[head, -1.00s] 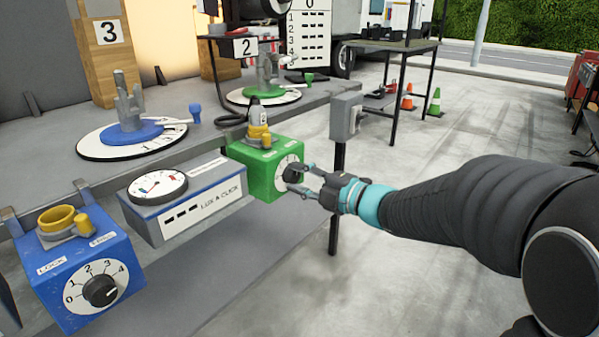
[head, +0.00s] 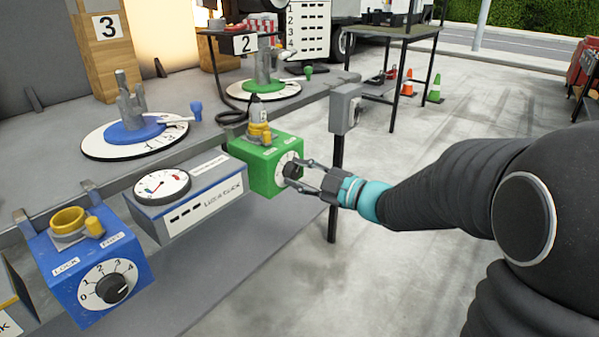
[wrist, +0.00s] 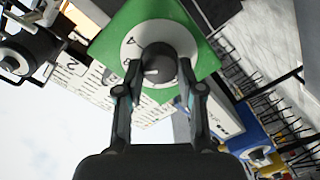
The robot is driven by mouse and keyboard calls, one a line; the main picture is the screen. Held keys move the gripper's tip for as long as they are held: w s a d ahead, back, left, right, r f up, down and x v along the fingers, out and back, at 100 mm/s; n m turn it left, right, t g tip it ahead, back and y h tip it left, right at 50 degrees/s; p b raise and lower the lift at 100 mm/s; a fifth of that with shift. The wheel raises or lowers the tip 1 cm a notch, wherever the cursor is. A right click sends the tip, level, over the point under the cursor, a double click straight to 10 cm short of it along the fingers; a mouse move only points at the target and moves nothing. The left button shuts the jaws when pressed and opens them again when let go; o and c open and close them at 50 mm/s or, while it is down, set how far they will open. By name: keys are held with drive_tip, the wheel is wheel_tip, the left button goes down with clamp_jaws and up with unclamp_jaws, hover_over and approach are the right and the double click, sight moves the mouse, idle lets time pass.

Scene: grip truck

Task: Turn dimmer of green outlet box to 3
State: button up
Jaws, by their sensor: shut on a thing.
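The green outlet box (head: 265,170) hangs at the front edge of the bench in the head view, with a yellow connector (head: 259,133) on top. Its front bears a white dial with a dark dimmer knob (head: 292,170). My gripper (head: 301,174) is at this knob, with its fingers around the knob's sides. In the wrist view, the knob (wrist: 159,68) sits between my two fingertips, on the white dial (wrist: 183,39) of the green box. The fingers are shut on the knob. Most dial numbers are hidden or too small to read, so the setting cannot be told.
A blue outlet box (head: 85,262) with its own dial hangs at lower left. A grey meter box (head: 190,205) hangs between the two boxes. A grey post box (head: 345,108) stands just right of the green box. Open floor lies to the right.

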drive_tip(key=o, duration=1.2)
drive_tip(key=shift+c, duration=0.2)
drive_tip(key=v, duration=1.2)
drive_tip(key=shift+r, duration=0.1)
